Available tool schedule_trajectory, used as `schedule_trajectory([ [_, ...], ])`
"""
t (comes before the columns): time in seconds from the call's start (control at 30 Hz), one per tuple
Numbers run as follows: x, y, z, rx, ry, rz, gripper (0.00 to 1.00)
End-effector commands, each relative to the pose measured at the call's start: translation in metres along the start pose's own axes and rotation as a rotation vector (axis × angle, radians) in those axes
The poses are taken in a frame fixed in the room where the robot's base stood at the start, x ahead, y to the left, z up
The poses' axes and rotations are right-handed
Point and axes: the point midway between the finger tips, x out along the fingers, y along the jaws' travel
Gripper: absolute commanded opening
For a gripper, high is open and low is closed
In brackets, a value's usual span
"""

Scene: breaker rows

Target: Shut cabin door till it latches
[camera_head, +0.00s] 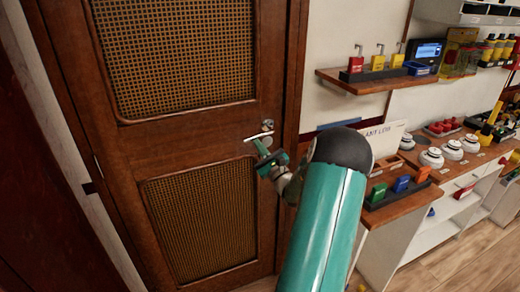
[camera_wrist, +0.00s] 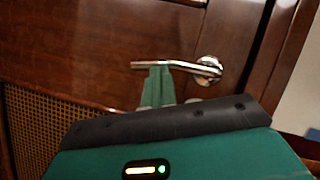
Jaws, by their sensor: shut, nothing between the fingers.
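The brown wooden cabin door (camera_head: 135,148) with two woven cane panels fills the left of the head view. It stands in or very near its frame (camera_head: 294,75); I cannot tell whether it is latched. Its silver lever handle (camera_head: 257,137) sits near the right edge. The lever (camera_wrist: 180,65) lies roughly level in the wrist view, with its round rose (camera_wrist: 208,70) at the right. My gripper (camera_head: 262,152) is shut and empty. Its green fingertips (camera_wrist: 158,74) are at the lever, just below its free end; contact is not certain.
Right of the door, a wall shelf (camera_head: 365,87) holds small padlocks. Below it, a wooden counter (camera_head: 405,203) carries coloured locks and white round devices (camera_head: 432,158). Wooden floor (camera_head: 450,268) shows at the lower right.

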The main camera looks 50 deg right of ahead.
Motion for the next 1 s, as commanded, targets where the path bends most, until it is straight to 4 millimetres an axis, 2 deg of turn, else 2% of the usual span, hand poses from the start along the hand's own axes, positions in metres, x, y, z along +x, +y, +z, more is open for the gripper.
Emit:
schedule_trajectory([
  [0.5, 0.004, 0.004, 0.004, 0.001, -0.002, 0.004, 0.0],
  [0.67, 0.003, 0.005, 0.0, 0.003, -0.001, 0.005, 0.0],
  [0.87, -0.011, 0.007, -0.02, 0.005, 0.0, 0.006, 0.0],
  [0.97, -0.02, 0.008, -0.034, 0.005, -0.003, 0.008, 0.0],
  [1.0, -0.029, 0.008, -0.031, 0.004, -0.001, 0.007, 0.0],
])
